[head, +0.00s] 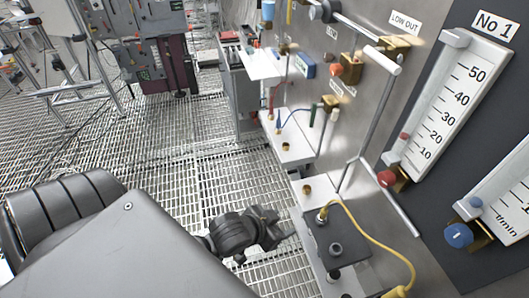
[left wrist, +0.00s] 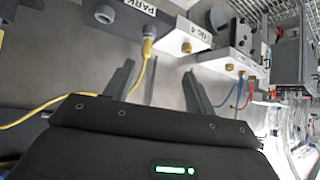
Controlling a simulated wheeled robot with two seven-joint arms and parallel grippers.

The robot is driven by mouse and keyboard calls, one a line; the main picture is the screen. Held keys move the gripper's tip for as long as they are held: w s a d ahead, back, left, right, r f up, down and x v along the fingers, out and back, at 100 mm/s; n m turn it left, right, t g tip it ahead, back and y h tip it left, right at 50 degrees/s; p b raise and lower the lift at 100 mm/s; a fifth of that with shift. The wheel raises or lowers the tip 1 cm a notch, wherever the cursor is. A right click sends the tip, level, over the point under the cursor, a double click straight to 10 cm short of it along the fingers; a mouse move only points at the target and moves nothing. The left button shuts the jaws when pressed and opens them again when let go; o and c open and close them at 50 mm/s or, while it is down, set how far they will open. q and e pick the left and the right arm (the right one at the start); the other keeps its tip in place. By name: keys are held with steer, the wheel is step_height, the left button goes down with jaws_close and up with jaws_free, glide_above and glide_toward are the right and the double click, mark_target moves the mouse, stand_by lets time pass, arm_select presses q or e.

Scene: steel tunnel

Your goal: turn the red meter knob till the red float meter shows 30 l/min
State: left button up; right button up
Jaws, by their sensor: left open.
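The red float meter is the white scale panel (head: 458,98) marked No 1 on the right wall, numbered 10 to 50. Its small red float (head: 404,136) sits low on the scale, near the 10 mark; I cannot read it exactly. The red meter knob (head: 388,178) is at the panel's lower end on a brass fitting. My left gripper (head: 272,225) is open and empty, low over the grating, well to the left of the knob and apart from it. In the left wrist view its two fingers (left wrist: 158,78) stand apart with nothing between them. My right gripper is not in view.
A second meter with a blue knob (head: 459,235) is right of the red one. A grey pipe handle (head: 382,95) stands out left of the meter. A yellow cable (head: 372,238) loops from a dark block (head: 338,250) below. White ledges (head: 290,145) line the wall; grating floor is open leftwards.

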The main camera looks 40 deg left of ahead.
arm_select(q)
steer(key=s+a+f+g+y, duration=0.1)
steer(key=s+a+f+g, duration=0.1)
steer(key=s+f, duration=0.2)
steer(key=shift+f+n+g, duration=0.3)
steer(key=shift+f, duration=0.6)
